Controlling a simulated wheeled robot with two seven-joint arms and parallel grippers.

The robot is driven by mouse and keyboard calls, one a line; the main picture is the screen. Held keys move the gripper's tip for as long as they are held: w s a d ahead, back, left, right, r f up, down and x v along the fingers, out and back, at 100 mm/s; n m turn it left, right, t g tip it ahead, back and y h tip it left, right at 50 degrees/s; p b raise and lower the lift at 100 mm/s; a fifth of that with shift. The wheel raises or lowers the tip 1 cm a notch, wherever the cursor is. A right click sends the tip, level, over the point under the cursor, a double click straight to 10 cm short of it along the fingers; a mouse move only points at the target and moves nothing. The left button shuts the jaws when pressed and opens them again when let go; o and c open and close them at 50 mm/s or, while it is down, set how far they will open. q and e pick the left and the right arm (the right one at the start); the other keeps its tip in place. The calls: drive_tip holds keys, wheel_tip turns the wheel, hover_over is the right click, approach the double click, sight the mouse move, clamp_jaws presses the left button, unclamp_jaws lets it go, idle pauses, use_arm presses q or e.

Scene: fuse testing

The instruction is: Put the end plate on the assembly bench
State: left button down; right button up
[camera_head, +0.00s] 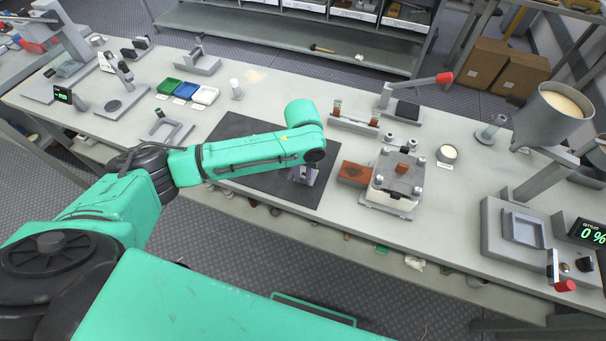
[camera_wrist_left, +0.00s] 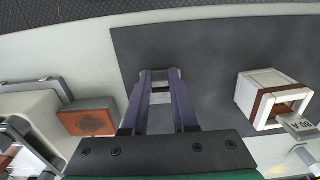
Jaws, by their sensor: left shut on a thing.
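My left gripper (camera_head: 304,176) is over the front part of the dark mat on the assembly bench (camera_head: 262,92). In the left wrist view its two purple-grey fingers (camera_wrist_left: 160,80) are shut on a small grey metal piece (camera_wrist_left: 160,88), which I take to be the end plate. Most of it is hidden between the fingers, and I cannot tell whether it touches the mat. My right gripper is not in view.
The dark mat (camera_head: 232,126) has bare room around the gripper. A reddish-brown block (camera_head: 353,173) and a clamp fixture (camera_head: 398,180) stand right of it. Coloured trays (camera_head: 186,91) are behind left; a hopper (camera_head: 552,112) and a scale (camera_head: 515,230) are at right.

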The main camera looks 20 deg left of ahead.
use_arm(q)
drive_tip(key=shift+f, duration=0.35)
drive_tip(key=c, duration=0.6)
unclamp_jaws()
